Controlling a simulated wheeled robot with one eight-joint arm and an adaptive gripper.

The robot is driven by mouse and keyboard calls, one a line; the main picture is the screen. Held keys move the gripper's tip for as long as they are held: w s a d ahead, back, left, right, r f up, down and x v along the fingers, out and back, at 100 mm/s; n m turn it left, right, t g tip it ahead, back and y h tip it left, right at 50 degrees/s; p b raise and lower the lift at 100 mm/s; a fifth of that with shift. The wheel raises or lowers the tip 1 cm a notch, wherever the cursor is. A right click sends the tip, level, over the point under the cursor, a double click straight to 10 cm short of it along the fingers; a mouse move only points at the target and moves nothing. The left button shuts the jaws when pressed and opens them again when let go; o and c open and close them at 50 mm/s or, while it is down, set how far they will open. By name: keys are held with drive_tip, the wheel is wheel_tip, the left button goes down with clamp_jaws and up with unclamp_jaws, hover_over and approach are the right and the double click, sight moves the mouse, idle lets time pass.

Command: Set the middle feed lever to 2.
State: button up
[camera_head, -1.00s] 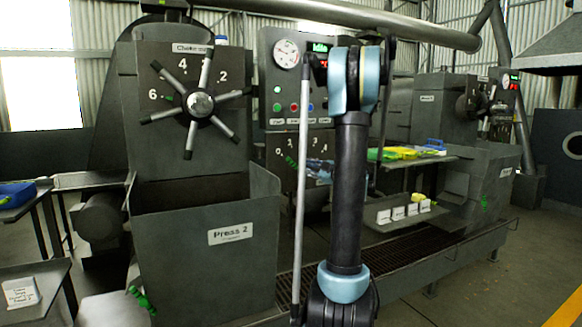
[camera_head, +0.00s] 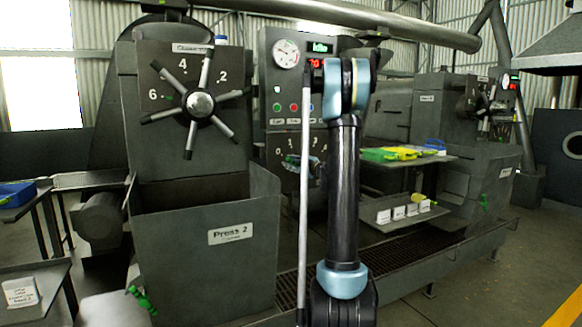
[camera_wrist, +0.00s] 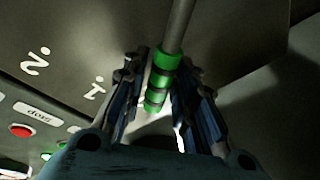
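The middle feed lever shows in the wrist view as a grey rod with a green-banded end (camera_wrist: 160,80). This end lies between the two fingers of my gripper (camera_wrist: 160,108). The fingers stand apart on either side of it, and I see no clear closing on it. The painted 2 (camera_wrist: 35,60) and 1 (camera_wrist: 94,88) are left of the lever, the 1 nearer. In the head view my gripper (camera_head: 300,165) is in front of the numbered dial plate (camera_head: 281,178) below the gauge and buttons. It hides the lever there.
A large spoked handwheel (camera_head: 200,103) on Press 2 is left of my arm. A shelf with green and yellow items (camera_head: 385,154) stands to the right, with white cards (camera_head: 400,212) below. In the wrist view a red button (camera_wrist: 20,131) is at the lower left.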

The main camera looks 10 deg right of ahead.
clamp_jaws()
drive_tip(key=shift+d+r, duration=0.1)
